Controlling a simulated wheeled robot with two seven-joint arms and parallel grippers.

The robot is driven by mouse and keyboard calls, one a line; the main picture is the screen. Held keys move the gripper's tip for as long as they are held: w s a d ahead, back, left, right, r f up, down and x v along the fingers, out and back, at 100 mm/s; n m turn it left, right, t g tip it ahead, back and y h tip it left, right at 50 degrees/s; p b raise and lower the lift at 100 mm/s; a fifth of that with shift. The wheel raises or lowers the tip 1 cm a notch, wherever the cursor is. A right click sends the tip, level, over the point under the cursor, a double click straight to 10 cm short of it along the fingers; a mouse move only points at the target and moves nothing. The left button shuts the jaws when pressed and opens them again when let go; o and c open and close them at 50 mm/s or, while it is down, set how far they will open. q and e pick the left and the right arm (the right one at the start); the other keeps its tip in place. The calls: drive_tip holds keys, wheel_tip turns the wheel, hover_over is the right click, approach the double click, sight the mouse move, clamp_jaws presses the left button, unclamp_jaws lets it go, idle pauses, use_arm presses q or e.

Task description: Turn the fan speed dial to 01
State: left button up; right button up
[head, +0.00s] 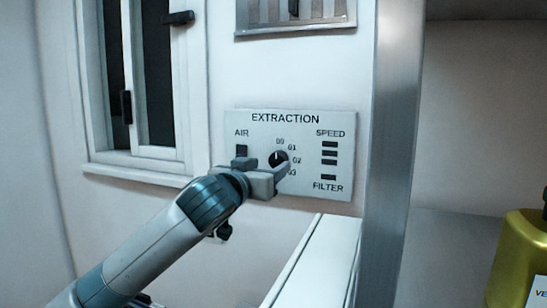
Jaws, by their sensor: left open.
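The extraction panel (310,178) is a pale plate on the wall, labelled EXTRACTION. Its small black round dial (278,156) has the marks 00, 01, 02 and 03 around its upper and right side. A light pointer line on the dial seems to point up, near 00, but it is small. My left gripper (265,167) is open in front of the panel. One finger is left of the dial under AIR; the other overlaps the dial's lower right edge. I cannot tell whether it touches the dial. My right gripper is not in view.
An AIR switch (241,150) is left of the dial. Dark SPEED bars (330,153) and a FILTER bar (329,177) are on its right. A window (150,80) is at left, a steel post (392,150) at right, a white ledge (318,265) below, and a yellow-green container (520,255) at far right.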

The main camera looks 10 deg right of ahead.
sight(276, 162)
use_arm(q)
drive_tip(key=shift+p+x, duration=0.6)
drive_tip(key=shift+x, duration=1.65)
drive_tip(key=c, duration=1)
drive_tip(key=shift+c, duration=0.2)
drive_tip(key=shift+m, duration=0.4)
drive_tip(key=m, duration=0.4)
drive_tip(key=shift+p, duration=0.4)
drive_tip(key=shift+m+p, duration=0.3)
drive_tip(key=shift+m, duration=1.7)
